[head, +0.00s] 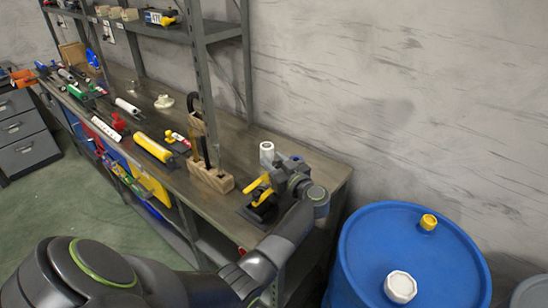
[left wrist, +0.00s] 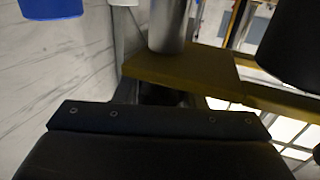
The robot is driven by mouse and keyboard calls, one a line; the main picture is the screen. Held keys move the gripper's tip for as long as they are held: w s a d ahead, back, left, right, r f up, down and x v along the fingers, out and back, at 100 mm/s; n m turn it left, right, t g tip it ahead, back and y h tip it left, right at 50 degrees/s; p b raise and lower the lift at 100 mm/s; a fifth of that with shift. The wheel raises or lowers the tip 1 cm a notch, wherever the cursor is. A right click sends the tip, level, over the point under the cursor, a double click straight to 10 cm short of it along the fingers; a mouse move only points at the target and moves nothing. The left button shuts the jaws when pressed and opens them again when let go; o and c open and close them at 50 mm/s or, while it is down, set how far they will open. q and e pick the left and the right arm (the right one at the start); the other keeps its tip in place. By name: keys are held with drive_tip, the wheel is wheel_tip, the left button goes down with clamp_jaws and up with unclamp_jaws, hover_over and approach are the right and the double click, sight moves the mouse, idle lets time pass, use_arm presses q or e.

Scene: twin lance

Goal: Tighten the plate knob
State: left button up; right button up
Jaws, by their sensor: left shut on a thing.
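My left gripper (head: 261,190) is at the near right end of the workbench, over a small black base (head: 258,212). Two yellow parts (head: 262,198) show at the gripper's end. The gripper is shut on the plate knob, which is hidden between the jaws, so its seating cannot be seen. In the left wrist view a yellow bar (left wrist: 180,70) crosses the picture in front of a dark screwed block, and a silver cylinder (left wrist: 168,28) stands against it. My right gripper is not in view.
A white-grey cylinder (head: 267,155) stands just behind the gripper. A wooden block holder (head: 211,178) is to its left, with several tools further along the bench. A blue barrel (head: 415,250) stands at the right. A metal shelf post (head: 205,90) rises behind.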

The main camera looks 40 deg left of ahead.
use_arm(q)
drive_tip(key=m+t+h+p, duration=0.1)
drive_tip(key=t+p, duration=0.1)
drive_tip(key=m+t+h+p, duration=0.1)
drive_tip(key=m+t+p, duration=0.1)
drive_tip(key=p, duration=0.1)
drive_tip(key=m+t+h+p, duration=0.1)
drive_tip(key=t+p, duration=0.1)
drive_tip(key=p, duration=0.1)
drive_tip(key=shift+w+d+r+m+h, duration=0.2)
drive_tip(key=shift+w+r+m+h, duration=0.1)
drive_tip(key=shift+h, duration=0.1)
drive_tip(key=shift+d+f+m+t+h+p, duration=0.1)
drive_tip(key=shift+f+m+t+h+p, duration=0.1)
drive_tip(key=shift+m+t+h+p, duration=0.75)
drive_tip(key=shift+w+f+h+p, duration=0.1)
drive_tip(key=shift+h+p, duration=0.25)
drive_tip(key=shift+h, duration=0.1)
drive_tip(key=shift+m, duration=0.25)
drive_tip(key=shift+d, duration=0.1)
drive_tip(key=o, duration=1)
